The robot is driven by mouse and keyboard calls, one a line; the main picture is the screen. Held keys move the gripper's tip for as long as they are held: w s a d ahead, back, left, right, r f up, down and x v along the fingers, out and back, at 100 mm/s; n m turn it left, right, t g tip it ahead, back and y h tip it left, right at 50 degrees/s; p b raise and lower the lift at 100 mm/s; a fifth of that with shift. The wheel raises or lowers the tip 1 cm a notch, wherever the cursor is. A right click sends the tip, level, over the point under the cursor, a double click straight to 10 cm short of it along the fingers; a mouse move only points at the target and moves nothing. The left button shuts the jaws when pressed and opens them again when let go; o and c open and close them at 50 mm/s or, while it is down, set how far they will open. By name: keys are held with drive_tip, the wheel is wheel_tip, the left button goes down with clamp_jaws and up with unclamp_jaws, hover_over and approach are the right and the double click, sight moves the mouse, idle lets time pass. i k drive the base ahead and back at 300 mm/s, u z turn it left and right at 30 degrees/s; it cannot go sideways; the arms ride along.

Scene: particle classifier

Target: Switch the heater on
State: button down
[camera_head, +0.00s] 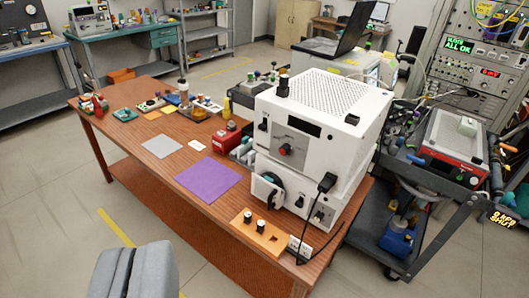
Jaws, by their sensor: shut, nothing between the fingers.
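My gripper (133,270) shows at the bottom left as two grey fingers pressed together, with nothing between them. It is in front of the wooden table (150,118) and apart from everything on it. A large white instrument (318,120) stands at the table's right end. I cannot tell which thing is the heater. A red-and-grey box (452,150) with a white block on top stands on the cart at the right. Its small front controls are too small to read.
A purple mat (208,179) lies bare. The dark cart (420,205) stands close to the table. Open floor lies at the left.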

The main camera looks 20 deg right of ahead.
sight(263, 127)
drive_tip(key=u, duration=0.05)
drive_tip(key=i, duration=1.25)
drive_tip(key=z, duration=0.6)
